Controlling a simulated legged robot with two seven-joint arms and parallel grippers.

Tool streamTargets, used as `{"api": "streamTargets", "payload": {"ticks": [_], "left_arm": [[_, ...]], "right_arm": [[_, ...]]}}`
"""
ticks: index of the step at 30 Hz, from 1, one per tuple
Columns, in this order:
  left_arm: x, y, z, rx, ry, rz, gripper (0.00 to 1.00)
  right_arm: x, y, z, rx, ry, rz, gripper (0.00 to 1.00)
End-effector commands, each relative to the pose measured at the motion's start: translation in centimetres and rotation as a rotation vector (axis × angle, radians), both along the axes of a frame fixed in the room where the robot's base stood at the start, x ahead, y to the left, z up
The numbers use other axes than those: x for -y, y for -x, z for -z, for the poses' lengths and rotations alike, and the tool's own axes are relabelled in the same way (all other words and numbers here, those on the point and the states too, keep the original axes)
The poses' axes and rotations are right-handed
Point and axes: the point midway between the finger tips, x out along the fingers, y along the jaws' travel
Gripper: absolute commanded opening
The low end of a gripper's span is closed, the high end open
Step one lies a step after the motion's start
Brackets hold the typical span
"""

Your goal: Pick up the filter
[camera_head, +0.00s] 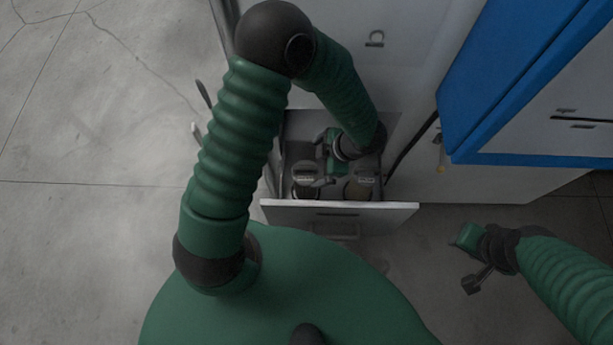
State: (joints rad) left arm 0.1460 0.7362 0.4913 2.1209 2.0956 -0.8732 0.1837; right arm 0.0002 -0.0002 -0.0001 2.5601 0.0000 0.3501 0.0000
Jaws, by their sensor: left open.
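An open drawer (338,207) in the white cabinet holds two dark round items with light tops, one at the left (306,190) and one at the right (361,187). They look like canister-shaped filters, but they are small and dim, and I cannot tell which one the task means. My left gripper (323,170) reaches down into the drawer from above, beside the left item and overlapping part of it in the picture. It is open; I cannot tell whether it touches the item. My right gripper (466,262) is open and empty above the floor, right of the drawer.
The white cabinet (410,60) stands behind the drawer. A blue-framed unit (500,75) is at the upper right, with a dark cable between it and the drawer. Bare concrete floor (90,110) lies open at the left.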

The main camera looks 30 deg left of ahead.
Motion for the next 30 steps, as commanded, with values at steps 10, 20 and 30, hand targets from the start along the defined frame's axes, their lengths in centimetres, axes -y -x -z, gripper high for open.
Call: {"api": "streamTargets", "payload": {"ticks": [10,20,30], "left_arm": [[-3.0,0.3,7.2,0.002,-0.004,0.002,1.00],[-4.5,0.6,11.9,0.000,-0.003,0.003,1.00],[-4.9,0.6,12.5,0.004,-0.002,0.004,0.93]], "right_arm": [[0.0,0.0,1.6,0.000,0.000,0.000,0.37],[0.0,0.0,2.3,0.000,0.000,0.000,0.37],[0.0,0.0,2.3,0.000,0.000,0.000,0.37]]}}
